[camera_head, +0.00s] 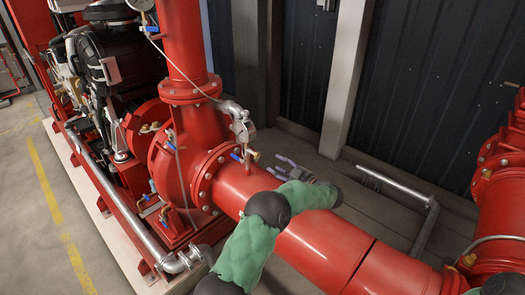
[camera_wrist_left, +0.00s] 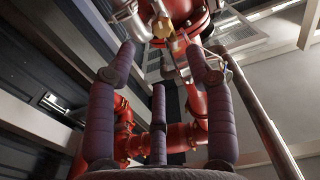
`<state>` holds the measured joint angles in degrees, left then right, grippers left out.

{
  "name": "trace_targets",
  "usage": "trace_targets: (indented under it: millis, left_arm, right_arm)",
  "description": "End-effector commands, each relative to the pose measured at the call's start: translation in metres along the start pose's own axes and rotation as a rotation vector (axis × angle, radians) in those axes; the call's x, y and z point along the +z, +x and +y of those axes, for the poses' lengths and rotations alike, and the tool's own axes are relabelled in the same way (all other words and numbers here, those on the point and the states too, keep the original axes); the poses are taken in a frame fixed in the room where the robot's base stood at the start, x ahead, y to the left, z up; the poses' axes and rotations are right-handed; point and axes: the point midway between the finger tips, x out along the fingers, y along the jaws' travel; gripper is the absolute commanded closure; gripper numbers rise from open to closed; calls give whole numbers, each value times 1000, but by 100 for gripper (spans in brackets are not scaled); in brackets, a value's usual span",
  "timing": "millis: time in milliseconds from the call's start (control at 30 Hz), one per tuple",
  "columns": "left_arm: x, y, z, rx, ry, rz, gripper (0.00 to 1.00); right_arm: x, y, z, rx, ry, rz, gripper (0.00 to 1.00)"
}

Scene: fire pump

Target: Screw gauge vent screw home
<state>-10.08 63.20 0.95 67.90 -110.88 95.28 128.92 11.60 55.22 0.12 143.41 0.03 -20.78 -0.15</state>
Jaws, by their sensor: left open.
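My left gripper (camera_head: 285,165) is open and empty in the head view, just behind the large red horizontal pipe (camera_head: 325,245). It is right of and below the silver valve fitting (camera_head: 240,120) on the pump. In the left wrist view its purple fingers (camera_wrist_left: 160,85) are spread with nothing between them. Beyond their tips are red pump parts and a brass-coloured fitting (camera_wrist_left: 178,48). A round gauge (camera_head: 141,4) is partly cut off at the top of the head view. I cannot make out the vent screw. My right gripper does not show.
A red vertical pipe (camera_head: 184,45) rises from the red pump casing (camera_head: 180,165), with blue-handled valves around it. A grey bent pipe (camera_head: 400,190) lies by the dark wall (camera_head: 430,90). Another red pipe (camera_head: 503,215) stands at right. Open floor (camera_head: 40,230) is at left.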

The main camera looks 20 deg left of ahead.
Motion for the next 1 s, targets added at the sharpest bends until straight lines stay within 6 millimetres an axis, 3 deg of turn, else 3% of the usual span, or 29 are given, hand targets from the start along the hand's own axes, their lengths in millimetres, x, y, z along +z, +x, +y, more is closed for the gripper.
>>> trace_targets:
  millis: [600,1000]
  left_arm:
    - [2,92,-1,-3,1,-2,47]
    - [1,105,-1,0,2,-2,47]
  right_arm:
    - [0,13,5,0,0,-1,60]
    - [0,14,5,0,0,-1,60]
